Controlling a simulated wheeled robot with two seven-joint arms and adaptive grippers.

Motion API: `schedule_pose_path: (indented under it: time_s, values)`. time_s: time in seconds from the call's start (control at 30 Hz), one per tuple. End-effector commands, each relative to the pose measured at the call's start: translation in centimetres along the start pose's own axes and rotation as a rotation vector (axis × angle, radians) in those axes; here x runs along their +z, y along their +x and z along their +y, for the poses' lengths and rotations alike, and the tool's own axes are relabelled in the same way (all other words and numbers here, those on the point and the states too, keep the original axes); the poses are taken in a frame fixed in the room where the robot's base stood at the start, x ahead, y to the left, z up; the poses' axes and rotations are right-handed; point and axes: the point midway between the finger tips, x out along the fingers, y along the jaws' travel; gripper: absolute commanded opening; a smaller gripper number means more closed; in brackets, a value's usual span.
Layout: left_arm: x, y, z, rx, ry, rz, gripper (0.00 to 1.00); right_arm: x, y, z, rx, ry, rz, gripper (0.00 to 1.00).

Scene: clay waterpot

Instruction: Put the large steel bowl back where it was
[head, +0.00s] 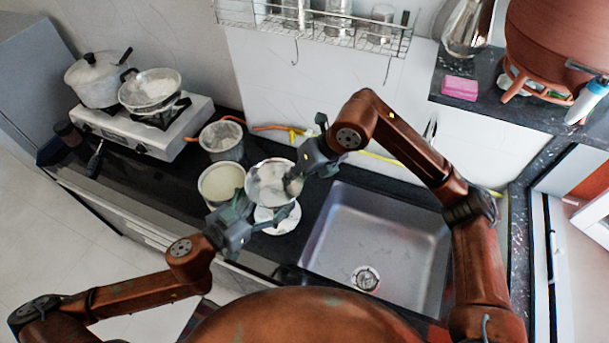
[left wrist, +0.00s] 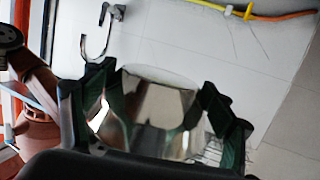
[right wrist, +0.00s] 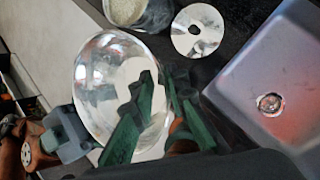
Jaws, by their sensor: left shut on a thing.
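The large steel bowl (head: 268,176) is above the counter between my two grippers, left of the sink. It looks tilted, with its inside partly visible. My left gripper (head: 250,222) is shut on it at its near side; in the left wrist view shiny steel (left wrist: 160,112) fills the space between the fingers. My right gripper (head: 297,180) is at the bowl's right rim. In the right wrist view the bowl (right wrist: 95,85) lies behind the right fingers (right wrist: 160,100), which stand apart. Whether they touch the bowl is unclear.
A pot with pale contents (head: 222,183) and a grey pot (head: 221,137) stand left of the bowl. The sink (head: 385,245) is right. The stove (head: 185,130) with pots is far left; a wire rack (head: 240,18) hangs behind.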

Motion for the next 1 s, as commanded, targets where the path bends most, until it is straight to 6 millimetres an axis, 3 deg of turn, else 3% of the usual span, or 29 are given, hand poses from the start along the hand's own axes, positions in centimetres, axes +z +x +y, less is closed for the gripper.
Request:
schedule_pose_path:
  time_s: [0.17, 0.47, 0.5, 0.8, 1.0]
  values:
    - [-0.01, -0.01, -0.02, 0.0, 0.0, 0.0, 0.26, 0.0, 0.0, 0.03, 0.0, 0.0, 0.0, 0.0]
    - [0.01, 0.04, 0.01, 0.0, 0.0, 0.0, 0.25, -0.04, -0.06, 0.16, 0.004, -0.002, 0.0, 0.0]
    - [0.01, 0.04, 0.01, 0.0, 0.0, 0.0, 0.78, -0.04, -0.08, 0.2, 0.005, -0.003, 0.0, 0.0]
    - [0.0, 0.01, 0.0, 0.0, 0.0, 0.0, 0.97, 0.0, -0.05, 0.1, 0.002, -0.001, 0.0, 0.0]
    - [0.01, 0.0, -0.01, 0.0, 0.0, 0.0, 0.97, 0.01, -0.04, 0.06, 0.001, -0.001, 0.0, 0.0]
